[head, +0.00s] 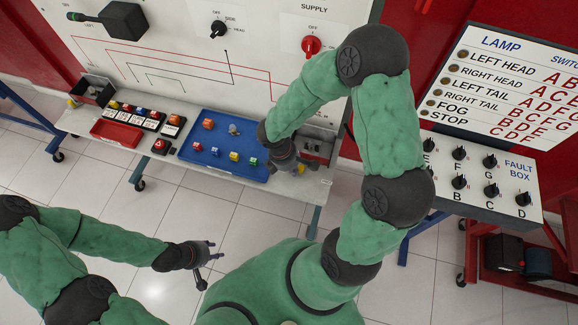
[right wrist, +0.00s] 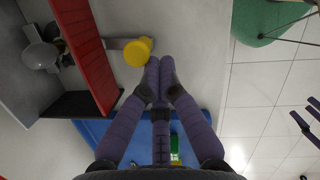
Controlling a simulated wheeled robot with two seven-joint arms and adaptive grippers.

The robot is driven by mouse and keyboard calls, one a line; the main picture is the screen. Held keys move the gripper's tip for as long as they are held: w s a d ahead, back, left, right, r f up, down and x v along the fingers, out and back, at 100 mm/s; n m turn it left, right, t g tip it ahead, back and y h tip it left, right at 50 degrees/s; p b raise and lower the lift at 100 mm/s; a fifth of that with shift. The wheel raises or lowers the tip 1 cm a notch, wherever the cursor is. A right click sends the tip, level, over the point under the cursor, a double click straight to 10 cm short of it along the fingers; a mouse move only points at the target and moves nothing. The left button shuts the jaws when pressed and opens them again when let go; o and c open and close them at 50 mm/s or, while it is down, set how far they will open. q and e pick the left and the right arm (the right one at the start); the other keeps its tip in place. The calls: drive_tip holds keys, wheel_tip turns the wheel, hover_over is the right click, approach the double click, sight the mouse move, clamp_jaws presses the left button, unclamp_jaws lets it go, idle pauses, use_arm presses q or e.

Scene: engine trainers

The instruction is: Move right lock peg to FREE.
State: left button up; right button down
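The right lock peg seems to be the yellow-ended peg (head: 300,169) at the right end of the bench, beside the blue tray. In the right wrist view a round yellow knob (right wrist: 138,52) sits on a short grey bar. My right gripper (head: 300,164) is low over that end of the bench. In the wrist view its fingertips (right wrist: 160,68) lie close together just right of the knob; contact and grip are unclear. No FREE label is readable. My left gripper (head: 212,258) is open and empty over the floor in front of the bench.
The blue tray (head: 196,165) holds several small coloured blocks. A red tray (head: 115,134) and another yellow piece (head: 72,103) are at the bench's left end. The fault box (head: 480,190) stands to the right. The tiled floor (head: 240,225) in front is clear.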

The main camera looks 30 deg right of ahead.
drive_tip(key=shift+s+d+n+t, duration=0.15)
drive_tip(key=shift+s+d+n, duration=0.2)
drive_tip(key=shift+s+n, duration=0.25)
drive_tip(key=shift+s+d+n+t, duration=0.15)
drive_tip(key=shift+s+d+n, duration=0.15)
drive_tip(key=shift+s+n, duration=0.3)
drive_tip(key=shift+s+d+n+b, duration=0.35)
drive_tip(key=shift+s+d+n, duration=0.4)
drive_tip(key=shift+n, duration=0.25)
drive_tip(key=shift+s+d+n+t, duration=0.5)
drive_tip(key=shift+s+d+n, duration=0.3)
drive_tip(key=shift+n, duration=0.3)
drive_tip(key=shift+s+d, duration=0.25)
drive_tip(key=shift+d, duration=0.55)
